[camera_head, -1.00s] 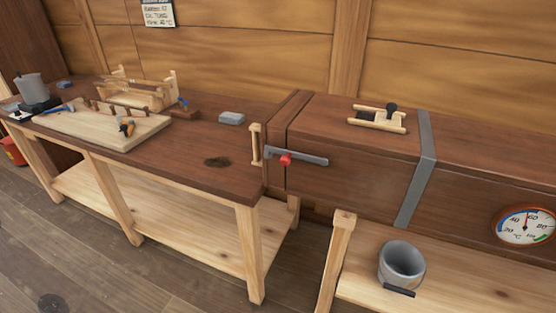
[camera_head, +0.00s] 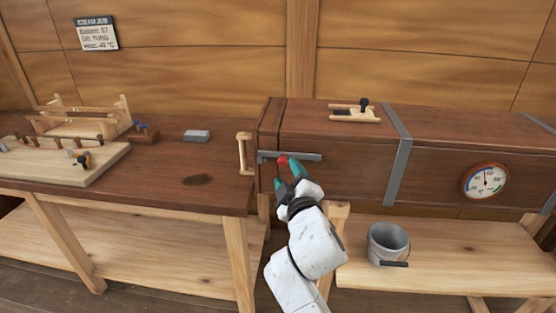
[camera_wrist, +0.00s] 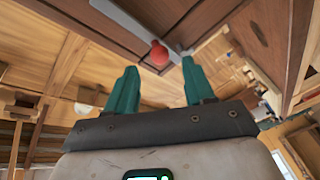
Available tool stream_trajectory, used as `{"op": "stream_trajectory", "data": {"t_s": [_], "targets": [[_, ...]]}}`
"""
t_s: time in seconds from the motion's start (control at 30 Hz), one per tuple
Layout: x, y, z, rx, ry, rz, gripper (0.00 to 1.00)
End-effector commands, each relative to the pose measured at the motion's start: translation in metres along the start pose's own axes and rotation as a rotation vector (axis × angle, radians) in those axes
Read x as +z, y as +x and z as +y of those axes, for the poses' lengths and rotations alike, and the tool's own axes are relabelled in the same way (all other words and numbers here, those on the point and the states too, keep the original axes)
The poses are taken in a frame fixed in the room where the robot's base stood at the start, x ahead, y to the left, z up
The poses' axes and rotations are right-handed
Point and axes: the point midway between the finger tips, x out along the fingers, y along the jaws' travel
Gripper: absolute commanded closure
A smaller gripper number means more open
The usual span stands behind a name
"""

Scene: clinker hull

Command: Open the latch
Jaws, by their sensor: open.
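The latch (camera_head: 304,157) is a grey metal bar lying level across the left end of the dark wooden chest, with a red knob (camera_head: 282,161) near its left part. The latch bar (camera_wrist: 127,22) and the red knob (camera_wrist: 158,53) also show in the wrist view. My gripper (camera_head: 289,168) is at the knob, its teal fingers partly hiding it in the head view. In the wrist view my gripper (camera_wrist: 157,78) is open, with the knob just beyond and between its fingertips. Whether a finger touches the knob I cannot tell.
A wooden handle (camera_head: 244,154) stands on the chest's end, left of the latch. A workbench (camera_head: 150,188) with a grey block (camera_head: 197,136) is at left. A grey bucket (camera_head: 388,243) stands on a low bench below the chest. A dial gauge (camera_head: 485,181) is at right.

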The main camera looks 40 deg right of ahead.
Motion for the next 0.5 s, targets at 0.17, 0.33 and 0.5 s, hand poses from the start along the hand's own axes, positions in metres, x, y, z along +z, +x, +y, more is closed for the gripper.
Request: {"op": "stream_trajectory", "data": {"t_s": [0.17,0.33,0.5], "targets": [[-0.001,0.034,0.002,0.0,0.004,-0.003,0.47],[0.0,0.057,0.001,0.0,0.003,-0.002,0.47],[0.001,0.068,0.0,-0.001,0.003,-0.001,0.47]]}}
